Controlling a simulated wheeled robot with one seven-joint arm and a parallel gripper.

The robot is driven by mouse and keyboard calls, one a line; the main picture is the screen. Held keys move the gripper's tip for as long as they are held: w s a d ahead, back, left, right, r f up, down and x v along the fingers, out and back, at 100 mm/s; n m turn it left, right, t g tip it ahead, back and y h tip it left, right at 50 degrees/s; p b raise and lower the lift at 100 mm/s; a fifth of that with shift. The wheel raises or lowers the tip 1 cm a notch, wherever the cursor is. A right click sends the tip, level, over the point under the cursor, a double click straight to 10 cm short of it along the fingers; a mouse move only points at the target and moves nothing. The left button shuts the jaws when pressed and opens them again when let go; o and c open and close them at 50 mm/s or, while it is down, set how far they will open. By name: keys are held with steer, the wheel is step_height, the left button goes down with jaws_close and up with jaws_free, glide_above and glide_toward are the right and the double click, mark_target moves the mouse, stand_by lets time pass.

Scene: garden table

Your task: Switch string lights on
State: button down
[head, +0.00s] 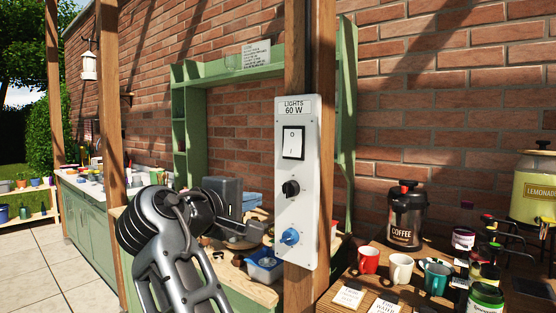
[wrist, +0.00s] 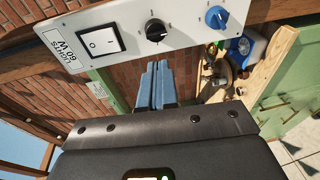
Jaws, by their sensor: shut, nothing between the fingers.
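A white control panel (head: 297,215) labelled LIGHTS 60 W is fixed to a wooden post. It carries a white rocker switch (head: 292,143) in a black frame, marked O above and I below. I cannot tell which half is pressed in. Below it are a black knob (head: 291,188) and a blue knob (head: 290,237). In the wrist view the rocker (wrist: 101,41), black knob (wrist: 155,30) and blue knob (wrist: 216,17) run along the top. My gripper (wrist: 156,66) is shut and empty, its blue-grey fingers just below the black knob in that picture. No contact shows. No string lights are visible.
On the right, a wooden table holds a coffee dispenser (head: 405,215), a red mug (head: 368,261), a white mug (head: 400,268), a teal mug (head: 436,276) and jars. A blue container (head: 265,267) stands on the bench behind the post. A green shelf (head: 187,150) is behind.

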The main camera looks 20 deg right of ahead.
mark_target(291, 153)
step_height(291, 153, up, 10)
steer(key=a+m+g+h, duration=0.1)
steer(key=g, duration=0.1)
steer(key=shift+w+a+f+m+h, duration=0.25)
steer(key=shift+w+a+m+h, duration=0.1)
steer(key=shift+w+m, duration=0.1)
steer(key=p+x, duration=0.2)
steer(key=x, duration=1)
steer(key=shift+w+d, duration=0.3)
steer(key=shift+w+d+f, duration=0.2)
steer(key=shift+w+d, duration=0.15)
steer(key=shift+d, duration=0.1)
steer(key=shift+w+d+f, duration=0.15)
steer(key=shift+d+f, duration=0.05)
steer(key=shift+d, duration=0.1)
steer(key=shift+a+r, duration=0.1)
